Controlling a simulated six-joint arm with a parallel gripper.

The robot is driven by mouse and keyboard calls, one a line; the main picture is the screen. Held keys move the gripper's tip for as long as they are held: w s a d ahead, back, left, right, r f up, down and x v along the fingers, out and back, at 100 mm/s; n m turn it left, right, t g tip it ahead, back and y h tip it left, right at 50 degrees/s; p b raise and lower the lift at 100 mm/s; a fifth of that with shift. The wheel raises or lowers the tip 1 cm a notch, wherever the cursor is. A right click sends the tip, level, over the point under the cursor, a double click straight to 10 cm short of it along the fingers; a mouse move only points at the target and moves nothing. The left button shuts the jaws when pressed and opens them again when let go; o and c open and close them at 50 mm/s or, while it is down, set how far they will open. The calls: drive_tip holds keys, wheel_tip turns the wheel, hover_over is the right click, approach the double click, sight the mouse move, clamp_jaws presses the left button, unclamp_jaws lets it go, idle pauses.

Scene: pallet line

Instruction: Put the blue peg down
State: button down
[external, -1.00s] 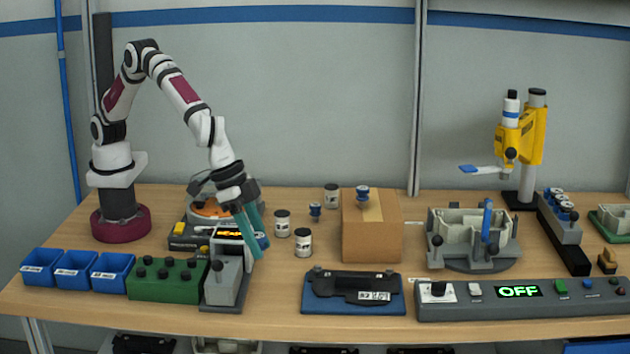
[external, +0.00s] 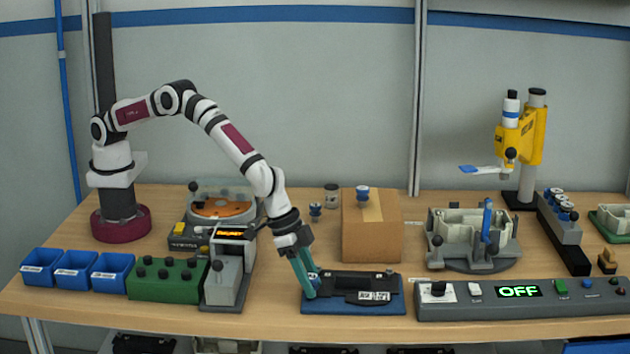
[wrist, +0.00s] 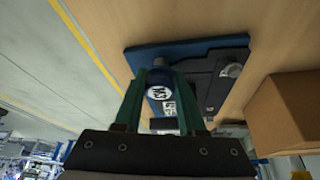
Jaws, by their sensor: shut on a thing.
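My gripper (external: 311,284) is shut on the blue peg (wrist: 159,77), which shows between the teal fingers in the wrist view (wrist: 160,90). A round white label with dark marks faces the wrist camera. In the external view the fingers mostly hide the peg. The gripper is tilted and hangs over the left end of a blue base with a dark plate (external: 352,308). This base also shows beyond the fingers in the wrist view (wrist: 140,56). I cannot tell whether the peg touches it.
A cardboard box (external: 372,240) with a blue-topped item (external: 363,193) on it stands behind and to the right. A control panel (external: 450,308) reading OFF lies to the right. A grey device (external: 223,283) and green block (external: 168,280) stand left.

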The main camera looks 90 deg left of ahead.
drive_tip(key=shift+f, duration=0.1)
drive_tip(key=c, duration=0.5)
unclamp_jaws()
